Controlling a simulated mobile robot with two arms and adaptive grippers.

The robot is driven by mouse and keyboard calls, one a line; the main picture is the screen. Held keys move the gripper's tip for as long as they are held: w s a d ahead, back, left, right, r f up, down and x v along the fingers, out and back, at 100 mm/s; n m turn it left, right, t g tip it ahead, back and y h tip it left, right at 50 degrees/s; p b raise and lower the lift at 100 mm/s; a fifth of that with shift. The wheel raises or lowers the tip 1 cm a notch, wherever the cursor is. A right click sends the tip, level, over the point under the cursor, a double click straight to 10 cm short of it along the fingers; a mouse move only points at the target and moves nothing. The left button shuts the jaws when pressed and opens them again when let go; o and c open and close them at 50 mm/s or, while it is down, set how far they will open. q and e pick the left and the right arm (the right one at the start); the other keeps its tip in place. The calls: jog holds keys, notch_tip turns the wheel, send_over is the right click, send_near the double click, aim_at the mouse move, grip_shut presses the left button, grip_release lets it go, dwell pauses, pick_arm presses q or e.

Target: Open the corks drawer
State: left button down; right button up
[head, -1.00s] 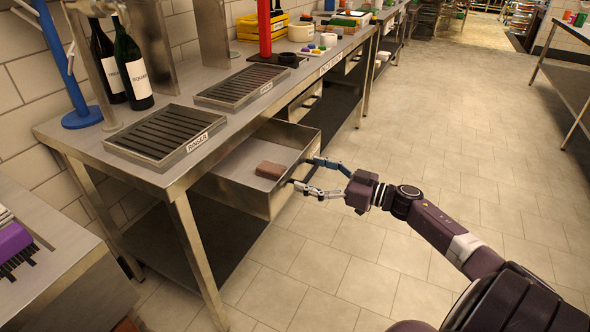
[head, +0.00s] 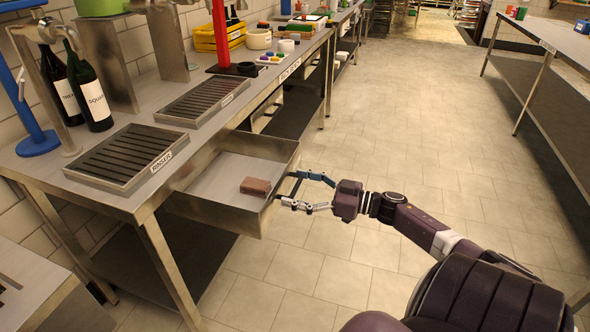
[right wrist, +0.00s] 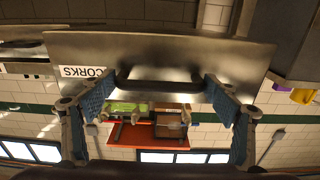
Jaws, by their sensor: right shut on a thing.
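The corks drawer (head: 215,214) stands pulled out from under the steel counter, its inside open to view. A brown block (head: 256,187) lies on the drawer floor near the front. In the right wrist view the drawer front (right wrist: 215,55) fills the upper middle, with a CORKS label (right wrist: 82,72) and a dark bar handle (right wrist: 160,86). My right gripper (head: 292,189) is at the drawer front, shut on the handle. Its blue-padded fingers reach the handle from both sides in the right wrist view. My left gripper is not in view.
The tiled floor (head: 400,130) right of the drawer is clear. Another counter (head: 545,40) stands far right.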

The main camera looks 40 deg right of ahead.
jog(key=shift+d+r, duration=0.1)
jog(key=shift+r, duration=0.05)
jog(key=o, duration=1.4)
jog(key=v, duration=1.2)
jog(key=shift+d, duration=0.1)
